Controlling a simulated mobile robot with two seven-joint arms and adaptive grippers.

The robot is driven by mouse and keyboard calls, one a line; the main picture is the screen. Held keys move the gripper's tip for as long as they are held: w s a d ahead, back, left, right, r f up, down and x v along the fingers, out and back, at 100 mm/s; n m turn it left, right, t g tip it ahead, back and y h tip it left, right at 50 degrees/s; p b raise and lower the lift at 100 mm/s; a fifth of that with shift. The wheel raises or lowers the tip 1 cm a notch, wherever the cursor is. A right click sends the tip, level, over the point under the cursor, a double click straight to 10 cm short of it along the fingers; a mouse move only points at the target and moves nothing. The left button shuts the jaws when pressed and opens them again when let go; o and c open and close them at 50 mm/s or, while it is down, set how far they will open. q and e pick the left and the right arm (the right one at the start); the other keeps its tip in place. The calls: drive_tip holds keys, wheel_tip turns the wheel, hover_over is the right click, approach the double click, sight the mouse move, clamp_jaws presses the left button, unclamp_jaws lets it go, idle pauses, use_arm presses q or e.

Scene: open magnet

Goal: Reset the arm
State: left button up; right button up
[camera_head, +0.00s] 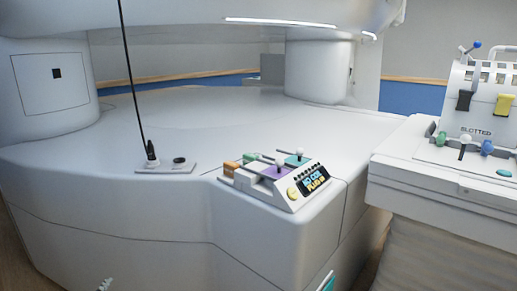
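No arm or gripper of mine can be made out for sure in the head view. A small pale jagged piece (105,285) shows at the bottom edge, left of the middle; I cannot tell what it is. The open magnet (150,215) fills the left and middle, with a broad white lower body, a thick upper part and a round column on each side.
A control box (285,196) with purple and teal pads, levers and a lit display sits on the magnet's front right corner. A small plate (165,168) with a thin black upright rod stands left of it. A white table (425,185) at right bears a slotted rack (478,133) and colored handles.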

use_arm(q)
drive_tip(key=s+d+f+n+g+h, duration=0.1)
drive_tip(key=s+d+f+g, duration=0.2)
drive_tip(key=s+f, duration=0.4)
drive_tip(key=s+d+f+n+g+h, duration=0.1)
drive_tip(key=s+d+f+g, duration=0.2)
drive_tip(key=s+f, duration=0.5)
drive_tip(key=s+d+f+n+g+h, duration=0.1)
drive_tip(key=s+d+f+g, duration=0.2)
drive_tip(key=s+f, duration=0.4)
drive_tip(key=s, duration=0.7)
drive_tip(key=shift+d+f, duration=0.2)
drive_tip(key=shift+f, duration=0.15)
